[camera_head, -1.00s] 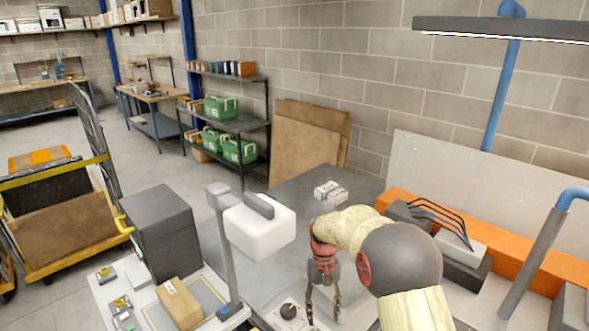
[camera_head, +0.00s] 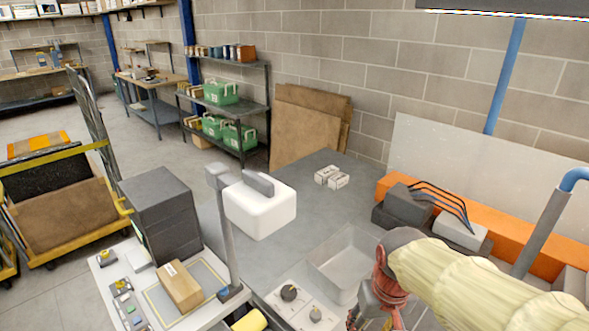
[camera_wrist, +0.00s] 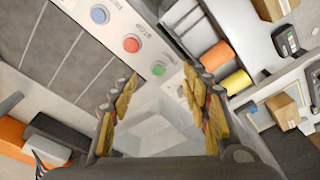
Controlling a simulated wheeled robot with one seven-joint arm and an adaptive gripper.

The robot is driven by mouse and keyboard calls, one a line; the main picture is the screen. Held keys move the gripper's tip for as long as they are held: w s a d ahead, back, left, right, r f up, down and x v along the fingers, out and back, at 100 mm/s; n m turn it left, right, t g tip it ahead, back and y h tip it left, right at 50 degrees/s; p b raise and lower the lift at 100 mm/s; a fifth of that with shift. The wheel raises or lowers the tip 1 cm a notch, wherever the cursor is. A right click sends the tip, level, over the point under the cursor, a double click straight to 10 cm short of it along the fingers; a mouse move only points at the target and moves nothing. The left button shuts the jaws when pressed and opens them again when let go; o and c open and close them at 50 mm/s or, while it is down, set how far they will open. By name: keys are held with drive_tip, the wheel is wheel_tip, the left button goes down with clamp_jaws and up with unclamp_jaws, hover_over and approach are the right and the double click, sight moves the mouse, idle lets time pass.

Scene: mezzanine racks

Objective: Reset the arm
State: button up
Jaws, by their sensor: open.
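My gripper (camera_head: 374,318) is at the bottom of the head view, right of a pale open tray, with its fingertips partly cut off by the frame edge. In the wrist view my gripper (camera_wrist: 160,90) shows two yellow-and-dark fingers spread apart with nothing between them. My arm's pale-yellow sleeve runs from the gripper to the lower right of the head view. Beyond the fingers, the wrist view shows a panel (camera_wrist: 118,30) with blue, red and green buttons.
The pale tray (camera_head: 318,268) and a plate with dark knobs (camera_head: 290,292) lie beside the gripper. A cardboard box (camera_head: 180,287) sits on the left bench. A white box-shaped head on a post (camera_head: 260,208) stands nearby. Dark blocks (camera_head: 403,203) and an orange beam (camera_head: 510,240) lie right.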

drive_tip(key=s+d+r+t+b, duration=0.1)
drive_tip(key=s+r+t, duration=0.3)
drive_tip(key=s, duration=0.5)
drive_tip(key=shift+s+d+r+m+b, duration=0.25)
drive_tip(key=shift+d+r+m+b, duration=0.15)
drive_tip(key=shift+d+r, duration=0.45)
drive_tip(key=shift+f, duration=0.1)
drive_tip(key=shift+c, duration=0.7)
